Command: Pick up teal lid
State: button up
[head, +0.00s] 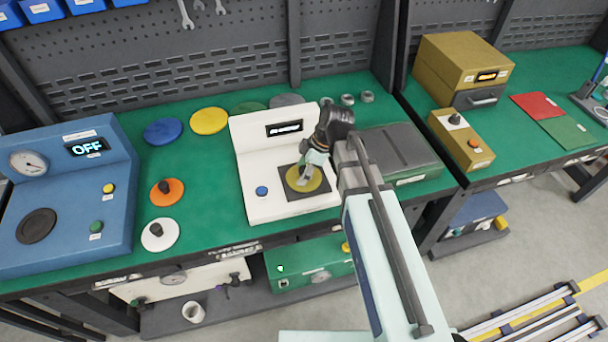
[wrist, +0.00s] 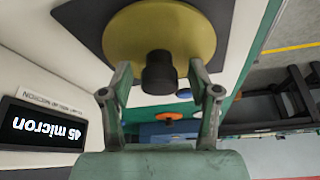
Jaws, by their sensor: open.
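No lid that looks teal shows in either view. A dull yellow lid (head: 305,183) sits on the dark square pad of the white measuring device (head: 258,150). In the wrist view the same yellow lid (wrist: 178,38) shows its black knob (wrist: 159,72). My gripper (wrist: 160,80) is open, with one finger on each side of the knob and gaps visible. In the head view my gripper (head: 312,172) is over the device and partly hides the lid. An orange lid (head: 166,192) and a white lid (head: 160,234), both with dark knobs, lie left of the device.
The device's display (wrist: 40,127) reads 45 micron. A blue gauge box (head: 66,190) showing OFF stands at the left. Blue (head: 164,131), yellow (head: 209,121), green and grey discs lie behind. A dark grey case (head: 400,150) stands right of the device.

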grip_shut()
jog(key=shift+r, duration=0.1)
dwell(0.3)
